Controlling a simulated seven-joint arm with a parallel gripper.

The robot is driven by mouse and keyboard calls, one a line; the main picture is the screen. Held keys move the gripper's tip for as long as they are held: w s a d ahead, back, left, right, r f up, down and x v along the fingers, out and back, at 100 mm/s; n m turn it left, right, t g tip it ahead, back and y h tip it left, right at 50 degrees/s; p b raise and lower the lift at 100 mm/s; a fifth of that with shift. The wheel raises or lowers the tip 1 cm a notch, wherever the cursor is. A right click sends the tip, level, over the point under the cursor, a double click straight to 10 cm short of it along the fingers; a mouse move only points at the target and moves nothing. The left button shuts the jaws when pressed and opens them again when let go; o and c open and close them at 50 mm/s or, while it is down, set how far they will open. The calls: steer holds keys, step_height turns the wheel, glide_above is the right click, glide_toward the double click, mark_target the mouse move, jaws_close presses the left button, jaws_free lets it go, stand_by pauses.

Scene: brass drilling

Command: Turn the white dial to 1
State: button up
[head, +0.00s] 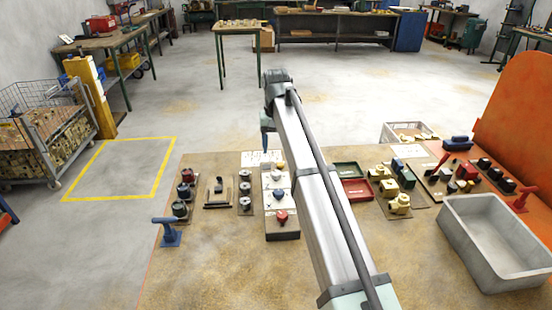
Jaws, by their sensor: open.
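A narrow panel (270,231) with a pale face and dark wooden base stands on the bench, left of my arm. A small white dial (276,176) sits on its upper part, between a yellow knob (279,166) above and a blue knob (279,194) below. A red knob (282,217) is near the front end. The dial's pointer and its numbers are too small to read. My gripper (265,148) hangs from the arm's far end, beyond the panel and apart from the dial. It is open and its jaws look empty.
Black knobs on a board (244,194) and a blue clamp (170,232) stand to the left. Red trays (358,190), yellow fittings (399,204) and a grey bin (490,240) are to the right. The front bench surface (215,265) is clear.

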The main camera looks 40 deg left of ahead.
steer(key=shift+r, duration=2.05)
